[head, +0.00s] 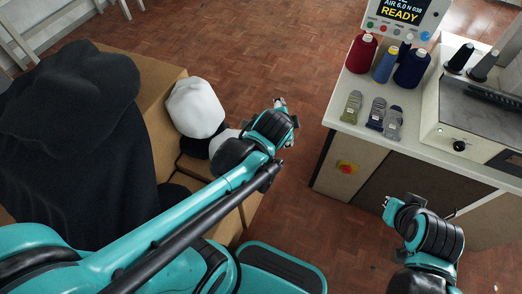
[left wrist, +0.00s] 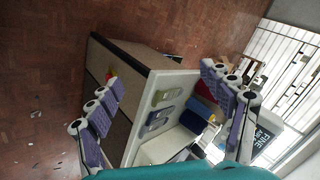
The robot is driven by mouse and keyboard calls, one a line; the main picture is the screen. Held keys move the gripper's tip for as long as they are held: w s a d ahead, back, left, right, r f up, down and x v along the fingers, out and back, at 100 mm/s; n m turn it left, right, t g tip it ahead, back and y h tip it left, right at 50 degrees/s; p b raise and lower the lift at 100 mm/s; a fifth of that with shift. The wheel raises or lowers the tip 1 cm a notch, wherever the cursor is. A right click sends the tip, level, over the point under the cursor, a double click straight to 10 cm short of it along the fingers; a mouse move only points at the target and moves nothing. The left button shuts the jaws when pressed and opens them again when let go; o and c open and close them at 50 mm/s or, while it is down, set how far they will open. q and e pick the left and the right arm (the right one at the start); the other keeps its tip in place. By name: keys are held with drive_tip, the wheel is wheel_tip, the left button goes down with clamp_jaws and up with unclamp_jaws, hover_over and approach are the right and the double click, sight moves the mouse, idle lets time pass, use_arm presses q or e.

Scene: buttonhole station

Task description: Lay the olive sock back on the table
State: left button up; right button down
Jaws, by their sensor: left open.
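The olive sock (head: 351,107) lies flat on the white tabletop (head: 340,125) near its left edge, the leftmost of three socks in a row. A navy sock (head: 376,113) and a grey sock (head: 394,123) lie to its right. My left gripper (head: 281,104) is open and empty, out over the floor to the left of the table, apart from the socks. In the left wrist view its two purple-padded fingers stand wide apart, with the table and socks beyond them. My right gripper (head: 388,204) is in front of the table; its jaws are too small to judge.
Red, blue and navy thread spools (head: 361,54) stand behind the socks, below a display reading READY (head: 402,14). A machine (head: 480,105) takes up the table's right. Cardboard boxes (head: 157,118) with black cloth and a white cap (head: 195,108) are at left. Open floor lies between.

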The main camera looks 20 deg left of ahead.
use_arm(q)
drive_tip(key=s+a+n+g+h, duration=0.1)
drive_tip(key=s+a+n, duration=0.1)
drive_tip(key=s+n, duration=0.9)
drive_tip(key=shift+s+f+g, duration=0.2)
drive_tip(key=shift+s+g, duration=0.2)
drive_tip(key=shift+s, duration=0.25)
